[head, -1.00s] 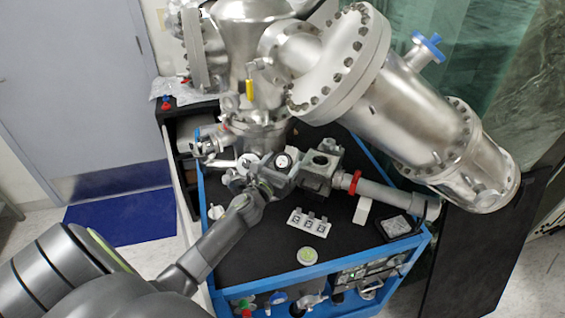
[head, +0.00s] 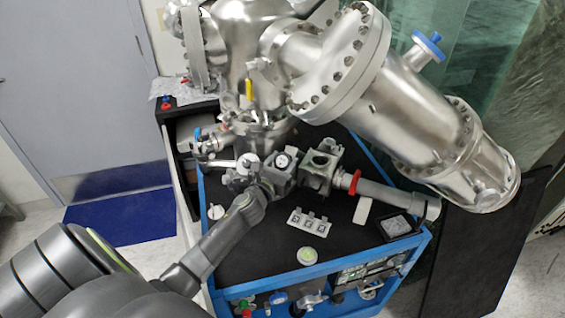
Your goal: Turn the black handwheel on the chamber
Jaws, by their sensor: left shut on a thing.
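The steel chamber (head: 245,45) stands at the top middle of the head view. Its fittings reach down to the black deck of the cart. My left gripper (head: 266,186) is at the grey metal block with a round dial (head: 281,162), below the chamber. Its jaws are shut on a small part there, which fits the black handwheel. The gripper and wrist hide most of that part, so I cannot make out the wheel's rim. My right gripper is out of view.
A second grey block (head: 320,168) joins a pipe with a red ring (head: 354,182). A large steel cylinder (head: 400,110) overhangs the right side. A small white plate (head: 308,222) and a round pale disc (head: 307,256) lie on the blue-edged cart's deck (head: 255,258).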

